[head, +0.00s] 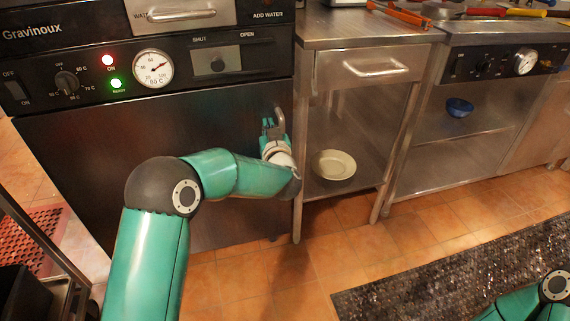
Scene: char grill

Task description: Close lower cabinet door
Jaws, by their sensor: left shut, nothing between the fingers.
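The lower cabinet door (110,150) is a large dark panel below the Gravinoux control panel (210,65). It looks flush with the cabinet front, but a small gap cannot be ruled out. Its grey metal handle (280,118) is at the upper right edge. My left gripper (270,126) is shut and empty, right at the handle; I cannot tell whether it touches it. My left arm crosses in front of the door and hides part of it. Only part of my right arm shows at the bottom right corner; its gripper is out of view.
A steel table (370,32) with a drawer and a lower shelf holding a white plate (333,164) stands to the right. Beyond it is a unit with a blue bowl (459,107). A dark mat (470,275) lies on the tiled floor. Open floor lies before the cabinet.

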